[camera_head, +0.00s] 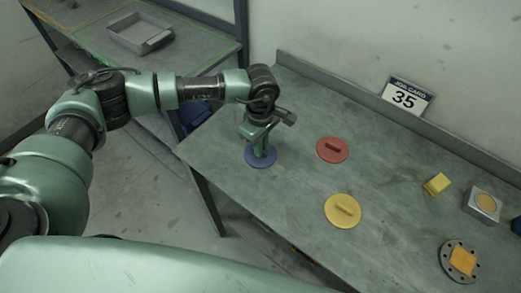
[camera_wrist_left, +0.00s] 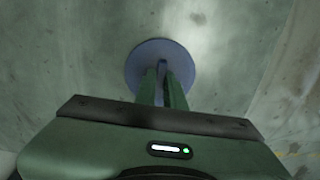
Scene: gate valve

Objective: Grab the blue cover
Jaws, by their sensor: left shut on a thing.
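The blue cover (camera_head: 260,158) is a round flat disc near the left end of the grey-green table. My left gripper (camera_head: 262,149) points down over it and is shut on its raised middle handle. In the left wrist view the blue cover (camera_wrist_left: 140,62) shows beyond the fingers (camera_wrist_left: 162,85), which sit on either side of the handle. The cover looks level and at or close to the table top; I cannot tell whether it is lifted. My right gripper is not in view.
A red cover (camera_head: 332,150) and a yellow cover (camera_head: 342,211) lie to the right. Further right are a yellow block (camera_head: 437,184), a grey box (camera_head: 482,206) and a round flange (camera_head: 459,262). A job card (camera_head: 406,97) stands at the back. The table's front edge is close to the blue cover.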

